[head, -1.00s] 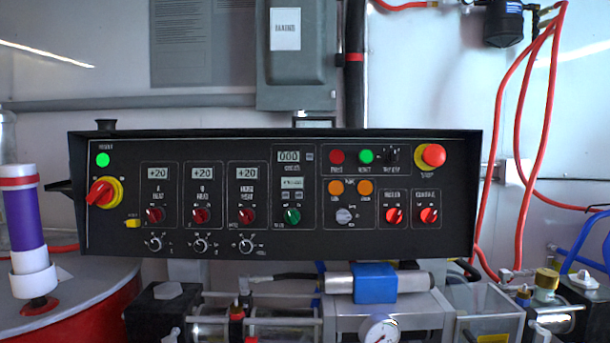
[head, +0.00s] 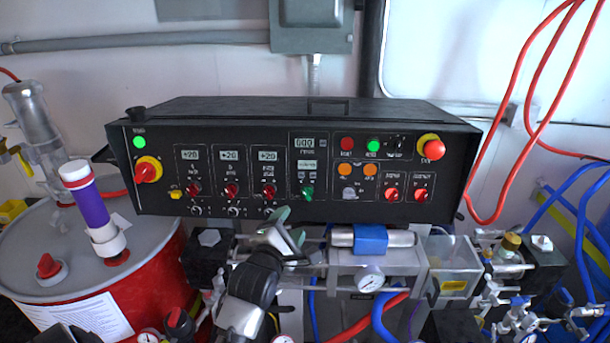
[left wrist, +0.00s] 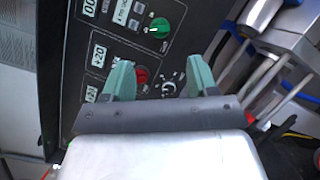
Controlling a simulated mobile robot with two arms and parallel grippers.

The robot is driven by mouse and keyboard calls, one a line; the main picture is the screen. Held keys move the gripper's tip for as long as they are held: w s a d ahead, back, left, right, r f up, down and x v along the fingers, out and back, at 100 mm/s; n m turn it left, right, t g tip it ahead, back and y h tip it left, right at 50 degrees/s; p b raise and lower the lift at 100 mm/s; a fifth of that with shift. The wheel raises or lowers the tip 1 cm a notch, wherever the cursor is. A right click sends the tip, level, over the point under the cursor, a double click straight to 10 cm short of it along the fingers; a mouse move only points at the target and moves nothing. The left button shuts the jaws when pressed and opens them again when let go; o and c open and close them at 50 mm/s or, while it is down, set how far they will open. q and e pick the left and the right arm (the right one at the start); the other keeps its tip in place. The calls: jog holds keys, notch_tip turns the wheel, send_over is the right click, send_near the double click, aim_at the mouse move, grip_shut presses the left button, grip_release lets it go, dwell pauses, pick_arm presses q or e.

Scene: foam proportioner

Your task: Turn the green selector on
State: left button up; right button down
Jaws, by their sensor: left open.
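The green selector (head: 307,192) is a small green knob on the black control panel (head: 350,205), under a display. It also shows in the left wrist view (left wrist: 159,28), upper middle, beyond my fingers. My left gripper (head: 290,226) is just below and left of the selector in the head view, in front of the panel's lower edge. In the left wrist view its two green fingers (left wrist: 158,80) are spread apart with nothing between them. A red knob (left wrist: 142,75) and a black dial (left wrist: 170,88) show behind the fingers. My right gripper is not in view.
Red selectors (head: 269,191) sit left of the green one, more (head: 392,194) to the right. A pressure gauge (head: 371,279), a blue block (head: 370,239) and pump parts lie below the panel. A red drum (head: 150,285) stands at left. Red hoses hang at right.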

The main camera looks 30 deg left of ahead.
aim_at(305, 197)
pick_arm(q)
jog(key=p+x, duration=0.2)
jog(key=x, duration=0.9)
jog(key=shift+p, duration=0.4)
jog(key=shift+s, duration=0.1)
jog(key=shift+c, duration=0.4)
